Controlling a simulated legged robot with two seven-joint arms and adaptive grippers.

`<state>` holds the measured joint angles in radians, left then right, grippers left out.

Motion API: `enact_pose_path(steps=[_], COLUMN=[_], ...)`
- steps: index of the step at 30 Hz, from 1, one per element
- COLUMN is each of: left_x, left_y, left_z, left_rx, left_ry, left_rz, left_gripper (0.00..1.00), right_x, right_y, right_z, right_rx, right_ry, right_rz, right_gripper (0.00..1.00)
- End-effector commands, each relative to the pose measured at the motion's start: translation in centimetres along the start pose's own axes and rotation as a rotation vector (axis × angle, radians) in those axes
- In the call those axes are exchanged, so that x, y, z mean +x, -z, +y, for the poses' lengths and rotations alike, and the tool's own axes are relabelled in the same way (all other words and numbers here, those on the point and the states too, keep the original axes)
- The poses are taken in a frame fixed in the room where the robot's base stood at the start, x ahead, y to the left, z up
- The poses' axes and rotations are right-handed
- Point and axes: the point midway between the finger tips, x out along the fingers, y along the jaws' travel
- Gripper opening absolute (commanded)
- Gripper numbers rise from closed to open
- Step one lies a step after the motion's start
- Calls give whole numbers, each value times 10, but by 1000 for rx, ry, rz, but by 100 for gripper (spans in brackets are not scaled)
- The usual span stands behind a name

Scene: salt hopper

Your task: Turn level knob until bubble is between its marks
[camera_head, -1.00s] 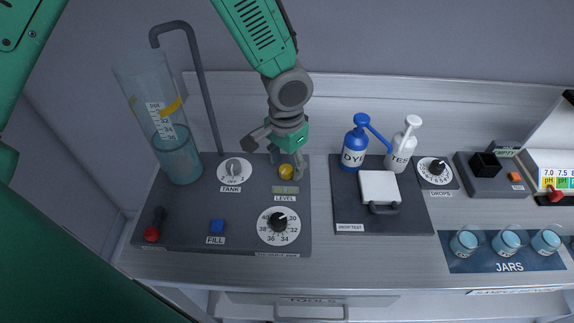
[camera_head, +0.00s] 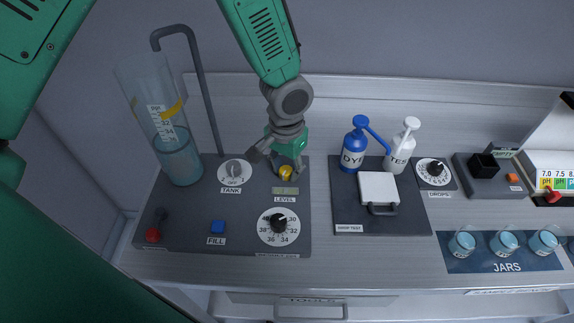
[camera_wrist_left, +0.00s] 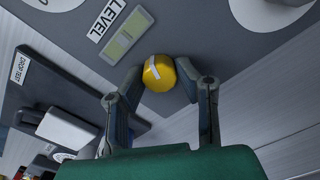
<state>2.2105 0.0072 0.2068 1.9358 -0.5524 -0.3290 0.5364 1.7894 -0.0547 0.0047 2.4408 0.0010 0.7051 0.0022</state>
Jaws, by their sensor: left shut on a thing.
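The yellow level knob (camera_head: 285,172) stands on the dark panel at the back, and it also shows in the left wrist view (camera_wrist_left: 159,73) with a pale stripe across its top. My left gripper (camera_head: 288,170) is shut on the knob, one finger on each side; the fingers also show in the left wrist view (camera_wrist_left: 160,82). The level vial (camera_head: 285,190) lies just in front of the knob, above its LEVEL label; in the left wrist view the vial (camera_wrist_left: 127,36) is greenish with a paler part. The bubble's place between the marks is too small to tell. My right gripper is not in view.
A tall clear cylinder (camera_head: 178,160) with liquid and a grey pipe (camera_head: 205,90) stand left of my arm. The TANK dial (camera_head: 235,171) is close on the left. The numbered dial (camera_head: 278,226) and blue FILL button (camera_head: 218,227) are in front. Bottles (camera_head: 355,145) stand to the right.

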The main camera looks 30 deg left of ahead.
Motion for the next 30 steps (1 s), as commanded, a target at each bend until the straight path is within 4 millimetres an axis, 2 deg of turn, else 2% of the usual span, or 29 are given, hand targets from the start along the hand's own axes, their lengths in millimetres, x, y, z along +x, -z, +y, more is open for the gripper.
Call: enact_pose_path(steps=[6,15,16,17,18,26,30], left_x=[-1,-1,-1,-1,-1,-1,-9], left_y=[1,1,1,1,1,0,1], left_z=[0,0,0,0,0,0,0], left_rx=[-129,-138,-138,-138,-138,-137,-137], left_ry=[1,-1,-1,-1,-1,-1,0], left_rz=[2,3,3,3,3,1,2], left_gripper=[0,0,35,45,48,48,48], right_x=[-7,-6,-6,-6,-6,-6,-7], right_y=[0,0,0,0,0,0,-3], right_z=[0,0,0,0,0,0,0], right_rx=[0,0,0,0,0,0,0], right_ry=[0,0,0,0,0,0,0], right_rz=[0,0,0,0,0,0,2], right_gripper=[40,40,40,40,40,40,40])
